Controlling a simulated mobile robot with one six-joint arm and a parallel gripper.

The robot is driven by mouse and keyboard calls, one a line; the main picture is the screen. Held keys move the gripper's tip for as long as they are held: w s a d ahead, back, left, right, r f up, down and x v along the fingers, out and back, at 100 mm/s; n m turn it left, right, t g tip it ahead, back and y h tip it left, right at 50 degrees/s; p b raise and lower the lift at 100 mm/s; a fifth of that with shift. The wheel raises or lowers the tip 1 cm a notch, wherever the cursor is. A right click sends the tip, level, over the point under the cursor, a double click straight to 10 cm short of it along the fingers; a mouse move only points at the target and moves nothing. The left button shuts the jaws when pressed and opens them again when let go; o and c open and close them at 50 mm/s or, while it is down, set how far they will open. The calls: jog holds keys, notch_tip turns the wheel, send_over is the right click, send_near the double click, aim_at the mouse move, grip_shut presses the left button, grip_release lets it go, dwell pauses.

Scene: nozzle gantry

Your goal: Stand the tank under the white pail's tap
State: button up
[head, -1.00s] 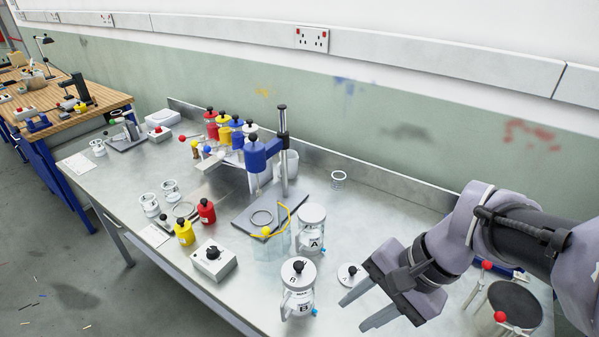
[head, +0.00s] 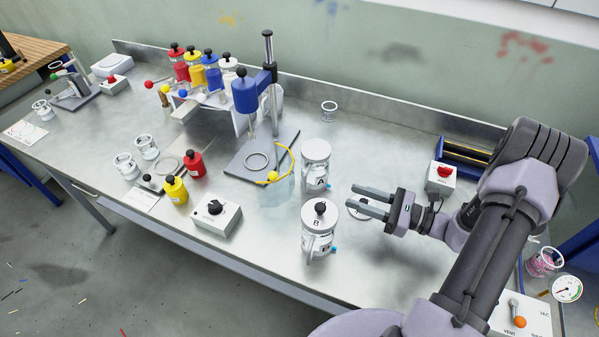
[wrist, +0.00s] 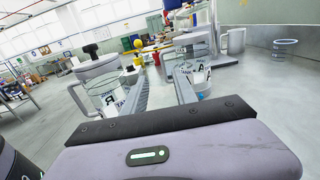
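Two clear tanks with white lids and small blue taps stand upright on the steel bench. Tank A (head: 316,166) is farther back; tank B (head: 319,232) is nearer, with a black knob on its lid. My gripper (head: 349,201) is open and empty, pointing left from the right of both tanks. In the wrist view, tank B (wrist: 106,97) is left of the fingers and tank A (wrist: 199,85) is just right of them. The white pail (head: 229,64) stands at the right end of the pail row; its tap is hidden behind the blue stand head.
A blue-headed stand (head: 246,94) with a grey base plate, and a clear guard (head: 277,192) with a yellow handle, stand left of the tanks. Red, yellow and blue pails (head: 194,70) share the rack. A black-knobbed box (head: 216,214) sits at the front.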

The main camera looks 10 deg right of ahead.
jog(key=b, duration=0.2)
send_over(305, 192)
jog(key=v, duration=0.5)
jog(key=x, duration=0.1)
jog(key=b+x, duration=0.1)
jog(key=x, duration=0.3)
jog(key=shift+w+f+b, duration=0.25)
jog(key=shift+f+b, duration=0.05)
jog(key=shift+f, duration=0.1)
grip_shut()
jog(key=shift+r, duration=0.1)
